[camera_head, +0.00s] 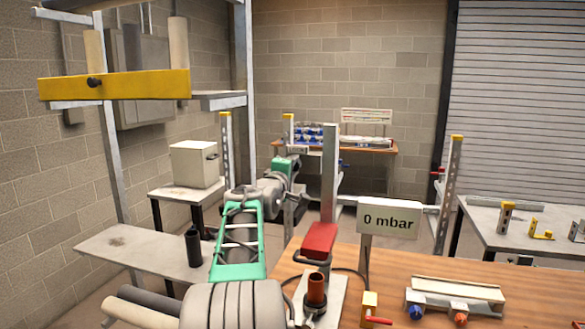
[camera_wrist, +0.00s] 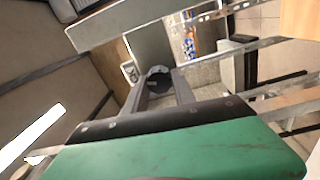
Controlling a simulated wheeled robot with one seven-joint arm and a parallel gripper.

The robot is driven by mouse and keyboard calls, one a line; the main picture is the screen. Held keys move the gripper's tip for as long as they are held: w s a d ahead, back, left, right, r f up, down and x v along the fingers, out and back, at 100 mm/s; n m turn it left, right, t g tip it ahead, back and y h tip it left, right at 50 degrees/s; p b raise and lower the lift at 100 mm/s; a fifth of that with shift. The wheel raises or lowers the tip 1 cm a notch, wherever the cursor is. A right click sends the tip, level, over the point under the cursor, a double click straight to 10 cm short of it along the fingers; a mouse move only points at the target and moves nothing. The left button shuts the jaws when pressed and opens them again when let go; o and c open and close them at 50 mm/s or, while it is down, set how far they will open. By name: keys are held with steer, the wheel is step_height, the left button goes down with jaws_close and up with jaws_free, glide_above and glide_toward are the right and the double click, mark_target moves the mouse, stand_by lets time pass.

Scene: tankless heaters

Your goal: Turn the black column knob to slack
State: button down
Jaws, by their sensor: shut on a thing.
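The black column knob (camera_wrist: 158,74) shows in the wrist view as a dark round piece against a grey metal column (camera_wrist: 150,45). My gripper (camera_wrist: 160,86) has one finger on each side of it and is shut on it. The fingers hide part of the knob, and I cannot make out its turned position. In the head view my arm reaches forward to the grey upright column (camera_head: 330,165); the knob cannot be made out there. A small white label (camera_wrist: 130,72) with dark marks is left of the knob in the wrist view.
A display (camera_head: 388,220) reading "0 mbar" stands by the wooden bench (camera_head: 440,258). A yellow beam (camera_head: 120,85) hangs at upper left. A dark cylinder (camera_head: 193,248) stands on a grey shelf at left.

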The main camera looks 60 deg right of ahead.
steer(key=shift+n, duration=0.7)
steer(key=c, duration=1)
jaws_free()
steer(key=shift+c, duration=0.2)
steer(key=s+a+b, duration=0.1)
steer(key=a+b, duration=0.1)
steer(key=a, duration=0.5)
steer(key=shift+s+a+f, duration=0.15)
steer(key=shift+a+f, duration=0.05)
steer(key=shift+a, duration=0.2)
